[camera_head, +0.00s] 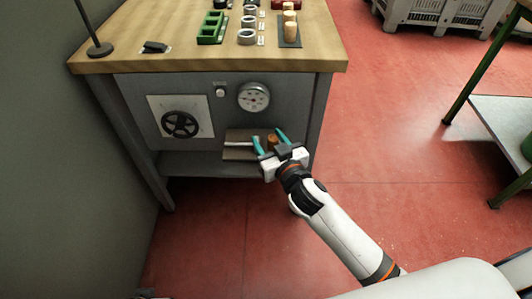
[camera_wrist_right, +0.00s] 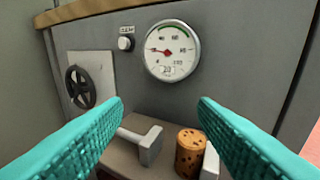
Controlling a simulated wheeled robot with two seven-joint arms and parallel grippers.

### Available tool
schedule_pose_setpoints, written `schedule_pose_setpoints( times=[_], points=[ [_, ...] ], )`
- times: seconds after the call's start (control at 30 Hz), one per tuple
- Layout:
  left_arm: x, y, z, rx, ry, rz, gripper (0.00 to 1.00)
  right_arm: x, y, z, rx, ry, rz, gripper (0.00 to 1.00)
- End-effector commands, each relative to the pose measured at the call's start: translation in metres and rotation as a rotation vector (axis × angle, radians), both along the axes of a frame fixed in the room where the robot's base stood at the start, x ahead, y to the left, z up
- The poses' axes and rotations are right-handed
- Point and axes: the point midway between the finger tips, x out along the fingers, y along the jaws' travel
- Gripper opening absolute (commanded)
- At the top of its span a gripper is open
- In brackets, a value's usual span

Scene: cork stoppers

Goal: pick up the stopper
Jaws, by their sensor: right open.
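A brown speckled cork stopper (camera_wrist_right: 190,153) stands upright on a small ledge (camera_wrist_right: 125,155) at the front of the workbench, in the lower right of the wrist view. In the head view the stopper (camera_head: 272,141) shows small between the teal fingers. My right gripper (camera_head: 269,139) is open and faces the bench front. In the wrist view the right gripper (camera_wrist_right: 160,103) has its fingers wide apart with nothing between the tips; the stopper appears lower, nearer the right finger. My left gripper is not in view.
A grey bracket (camera_wrist_right: 150,145) stands left of the stopper. Above are a round gauge (camera_head: 254,97), a button (camera_head: 220,93) and a black handwheel (camera_head: 180,124). More corks (camera_head: 290,29), rings and a green rack (camera_head: 211,27) are on the wooden benchtop (camera_head: 190,58). Red floor (camera_head: 380,170) is open at right.

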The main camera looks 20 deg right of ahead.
Motion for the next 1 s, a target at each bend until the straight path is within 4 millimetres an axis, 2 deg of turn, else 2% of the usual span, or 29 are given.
schedule_pose_setpoints(
  times=[0.03, 0.13, 0.2, 0.3, 0.4, 0.47, 0.53, 0.57, 0.67, 0.77, 0.8, 0.9, 1.0],
  points=[
    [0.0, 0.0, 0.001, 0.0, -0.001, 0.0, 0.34, 0.011, 0.01, 0.02, 0.007, -0.08, 0.052, 0.53],
    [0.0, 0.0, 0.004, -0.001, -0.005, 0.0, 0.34, 0.024, 0.039, 0.062, 0.03, -0.242, 0.202, 0.53],
    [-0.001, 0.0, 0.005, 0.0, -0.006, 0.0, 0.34, 0.027, 0.065, 0.089, 0.032, -0.345, 0.346, 0.53],
    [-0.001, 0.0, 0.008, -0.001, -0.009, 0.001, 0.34, 0.023, 0.103, 0.118, 0.005, -0.442, 0.608, 0.53],
    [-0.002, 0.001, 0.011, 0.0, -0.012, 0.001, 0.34, 0.012, 0.133, 0.125, -0.076, -0.439, 0.894, 0.53],
    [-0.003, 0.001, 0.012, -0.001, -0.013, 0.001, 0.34, 0.006, 0.142, 0.119, -0.149, -0.38, 1.049, 0.53],
    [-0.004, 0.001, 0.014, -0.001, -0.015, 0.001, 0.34, 0.003, 0.143, 0.104, -0.257, -0.259, 1.2, 0.53],
    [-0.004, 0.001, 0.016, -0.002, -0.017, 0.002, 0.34, 0.003, 0.139, 0.097, -0.307, -0.19, 1.25, 0.53],
    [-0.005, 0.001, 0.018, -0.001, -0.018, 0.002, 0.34, 0.011, 0.109, 0.073, -0.49, 0.09, 1.341, 0.53],
    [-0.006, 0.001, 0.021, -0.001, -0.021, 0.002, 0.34, 0.024, 0.06, 0.058, -0.649, 0.4, 1.304, 0.53],
    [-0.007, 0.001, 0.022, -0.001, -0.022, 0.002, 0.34, 0.029, 0.038, 0.056, -0.697, 0.514, 1.264, 0.53],
    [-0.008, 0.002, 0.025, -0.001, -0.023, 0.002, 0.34, 0.038, -0.009, 0.058, -0.783, 0.744, 1.137, 0.53],
    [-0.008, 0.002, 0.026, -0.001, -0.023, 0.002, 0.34, 0.042, -0.041, 0.063, -0.823, 0.886, 1.032, 0.53]
  ],
)
